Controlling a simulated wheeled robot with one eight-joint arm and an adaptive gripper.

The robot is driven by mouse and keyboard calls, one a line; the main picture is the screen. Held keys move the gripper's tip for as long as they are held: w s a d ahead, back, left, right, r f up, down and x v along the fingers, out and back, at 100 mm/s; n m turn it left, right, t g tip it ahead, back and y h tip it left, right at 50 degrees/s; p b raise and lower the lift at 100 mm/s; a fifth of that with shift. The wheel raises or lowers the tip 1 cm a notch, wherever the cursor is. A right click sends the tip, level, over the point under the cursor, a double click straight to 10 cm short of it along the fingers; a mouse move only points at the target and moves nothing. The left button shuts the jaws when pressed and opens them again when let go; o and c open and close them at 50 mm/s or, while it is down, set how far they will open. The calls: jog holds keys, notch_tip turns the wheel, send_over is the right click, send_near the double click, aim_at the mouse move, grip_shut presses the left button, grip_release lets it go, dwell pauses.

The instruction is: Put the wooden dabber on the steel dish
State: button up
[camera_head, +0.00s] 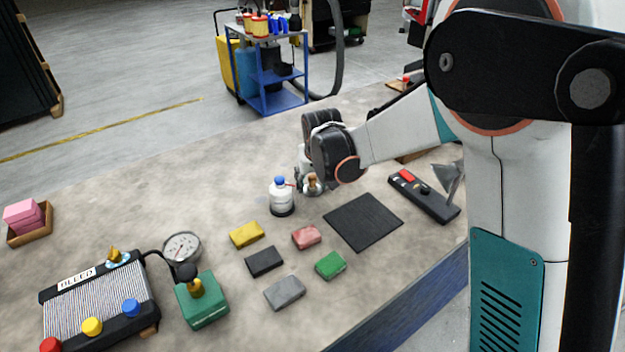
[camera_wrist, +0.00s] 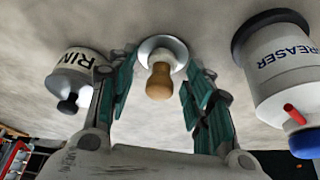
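The wooden dabber (camera_wrist: 159,82) shows its tan rounded handle between the fingers in the wrist view. In the head view it is a small brown shape (camera_head: 312,181) under my gripper. A pale shiny round rim (camera_wrist: 164,44) surrounds its far end and looks like the steel dish; I cannot tell for sure whether it is that or part of the dabber. My gripper (camera_wrist: 160,72) is open, with a finger on each side of the dabber and visible gaps between. In the head view the wrist partly hides this spot.
A degreaser bottle (camera_head: 281,197) stands close beside my gripper; a rinse container (camera_wrist: 75,80) is on its other side in the wrist view. A dark mat (camera_head: 363,222), several coloured blocks (camera_head: 247,234), a gauge (camera_head: 182,247) and a green box (camera_head: 202,301) lie nearer.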

jog(key=p+v, duration=0.4)
jog(key=v, duration=0.8)
jog(key=shift+r, duration=0.1)
jog(key=s+d+r+m+t+p, duration=0.15)
jog(key=d+r+m+p, duration=0.25)
jog(key=d+r+p, duration=0.4)
jog(key=s+d+b, duration=0.4)
jog(key=s+d, duration=0.1)
jog(key=s, duration=0.7)
jog(key=s+d+n+t+h+b, duration=0.1)
jog(key=s+d+b, duration=0.3)
jog(key=s, duration=0.8)
jog(key=shift+s+d+f+n, duration=0.3)
jog(key=shift+s+d+f, duration=0.05)
jog(key=shift+d, duration=0.35)
